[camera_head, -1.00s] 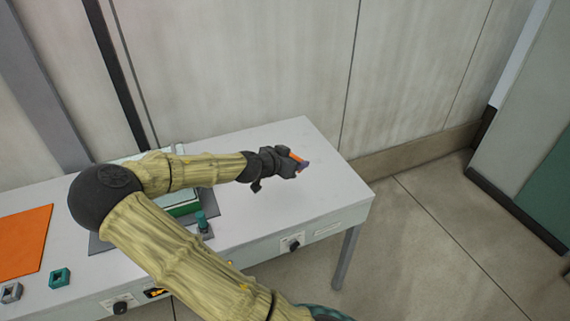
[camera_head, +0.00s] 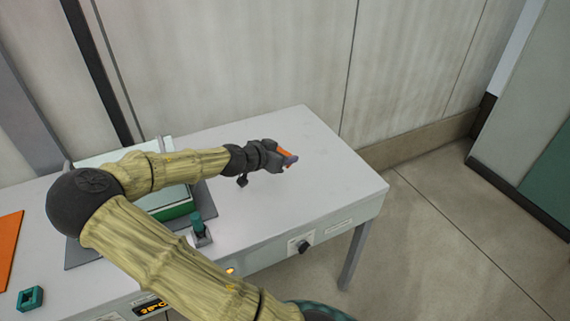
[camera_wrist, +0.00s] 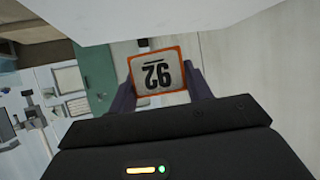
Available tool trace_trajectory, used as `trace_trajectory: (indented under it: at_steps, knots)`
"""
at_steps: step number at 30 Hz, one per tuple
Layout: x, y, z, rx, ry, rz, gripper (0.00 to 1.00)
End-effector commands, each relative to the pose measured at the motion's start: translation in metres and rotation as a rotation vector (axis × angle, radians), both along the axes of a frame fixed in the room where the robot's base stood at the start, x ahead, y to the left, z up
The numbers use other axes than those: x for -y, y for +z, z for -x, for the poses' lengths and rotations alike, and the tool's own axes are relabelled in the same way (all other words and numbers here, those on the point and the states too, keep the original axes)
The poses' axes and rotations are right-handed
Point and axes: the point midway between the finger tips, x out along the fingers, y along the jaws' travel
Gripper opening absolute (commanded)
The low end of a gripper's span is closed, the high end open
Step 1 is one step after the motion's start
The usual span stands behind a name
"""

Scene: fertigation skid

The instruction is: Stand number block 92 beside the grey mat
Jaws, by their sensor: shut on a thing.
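Number block 92 (camera_wrist: 158,72) is an orange-edged block with a white face, its black number upside down in the wrist view. My gripper (camera_wrist: 163,92) is shut on it, one finger on each side. In the head view the block (camera_head: 286,153) shows as a small orange piece at the tip of my gripper (camera_head: 289,160), over the right part of the white table. The height above the table is hard to judge. The grey mat (camera_head: 86,252) lies under a green-and-white container, to the left of my gripper, partly hidden by my arm.
The green-and-white container (camera_head: 178,209) and a teal-topped piece (camera_head: 197,222) stand on or by the mat. An orange sheet (camera_head: 8,245) and a teal square ring (camera_head: 30,298) lie at the left. The white table (camera_head: 330,180) is bare around and right of my gripper.

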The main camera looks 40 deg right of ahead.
Motion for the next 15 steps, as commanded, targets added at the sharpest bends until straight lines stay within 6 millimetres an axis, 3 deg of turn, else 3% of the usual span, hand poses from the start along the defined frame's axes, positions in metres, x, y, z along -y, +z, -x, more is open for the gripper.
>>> trace_trajectory:
  at_steps: [1, 11, 15]
  knots:
    - [0.0003, -0.0070, 0.0001, 0.000, 0.000, 0.000, 0.27]
    - [0.0005, -0.0055, 0.0002, 0.000, -0.001, 0.000, 0.27]
    - [0.0004, -0.0139, 0.0003, -0.003, -0.001, 0.000, 0.27]
